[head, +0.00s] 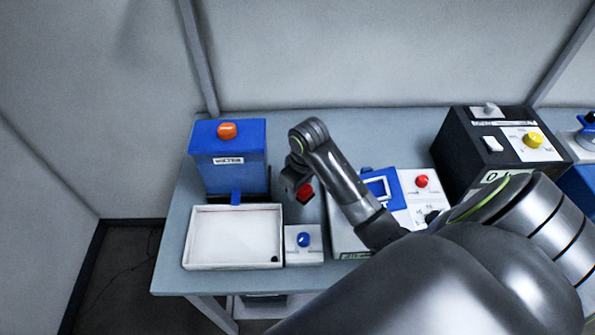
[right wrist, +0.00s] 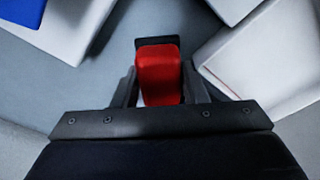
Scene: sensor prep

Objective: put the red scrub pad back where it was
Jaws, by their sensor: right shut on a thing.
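The red scrub pad (head: 305,193) is held by my right gripper (head: 300,188) above the table, in the gap between the white tray and the blue-and-white device. In the right wrist view the pad (right wrist: 160,75) sits between the two fingers of my right gripper (right wrist: 158,88), with a dark part at its far end. The fingers are shut on it from both sides. Whether the pad touches the table cannot be told. My left gripper is not in view.
A white tray (head: 232,237) and a small box with a blue button (head: 304,241) stand at the front left. A blue dispenser box (head: 228,165) with an orange knob stands behind the tray. A device with a red button (head: 421,181) and a black box (head: 462,150) are at right.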

